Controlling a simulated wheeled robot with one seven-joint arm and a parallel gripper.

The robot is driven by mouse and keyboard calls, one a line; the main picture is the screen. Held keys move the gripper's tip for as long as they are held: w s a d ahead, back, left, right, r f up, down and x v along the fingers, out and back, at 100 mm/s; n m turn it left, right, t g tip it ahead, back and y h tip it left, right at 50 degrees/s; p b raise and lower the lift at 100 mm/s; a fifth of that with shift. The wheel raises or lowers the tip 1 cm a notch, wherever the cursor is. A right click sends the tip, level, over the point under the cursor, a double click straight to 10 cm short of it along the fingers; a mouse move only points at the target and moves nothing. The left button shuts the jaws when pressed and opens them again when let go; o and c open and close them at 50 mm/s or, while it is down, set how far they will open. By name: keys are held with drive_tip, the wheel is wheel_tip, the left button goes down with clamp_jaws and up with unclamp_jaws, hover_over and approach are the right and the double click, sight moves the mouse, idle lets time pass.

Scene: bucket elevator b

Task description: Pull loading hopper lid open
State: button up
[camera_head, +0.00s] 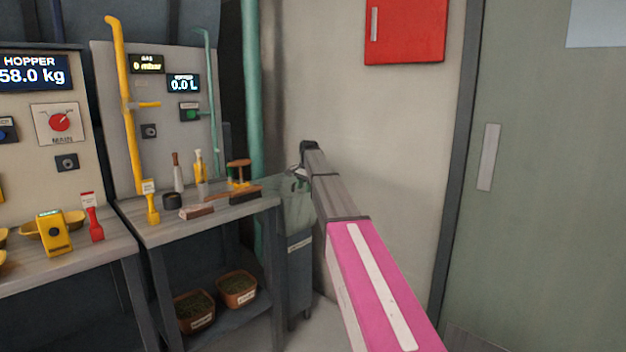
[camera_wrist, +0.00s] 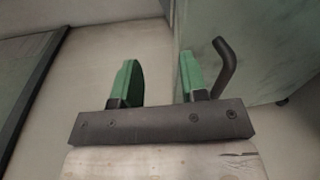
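In the wrist view my gripper (camera_wrist: 158,75) has two green fingers standing well apart, with nothing between them. A dark bent bar (camera_wrist: 224,66), like a handle, is just right of the right finger, outside the gap; I cannot tell if they touch. It stands before a pale green panel (camera_wrist: 268,50), which may be part of the loading hopper. In the head view a grey-green bin-like body (camera_head: 298,205) is beyond the bench, beside the end of my arm. My arm partly covers it. I cannot make out a lid or whether it is open.
A workbench (camera_head: 245,208) holds brushes and small tools, with two planters (camera_head: 237,289) on its lower shelf. A red wall box (camera_head: 405,32) hangs above right. A grey-green door (camera_head: 545,190) is at right. Pipes and displays line the left.

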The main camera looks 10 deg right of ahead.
drive_tip(key=w+d+r+m, duration=0.2)
drive_tip(key=w+r, duration=0.6)
drive_tip(key=r, duration=0.3)
drive_tip(key=f, duration=0.3)
drive_tip(key=a+f, duration=0.1)
drive_tip(key=f, duration=0.2)
drive_tip(key=w+f, duration=0.1)
drive_tip(key=f, duration=0.3)
drive_tip(key=shift+w+a+f, duration=0.1)
drive_tip(key=shift+a, duration=0.15)
drive_tip(key=shift+c, duration=0.3)
clamp_jaws()
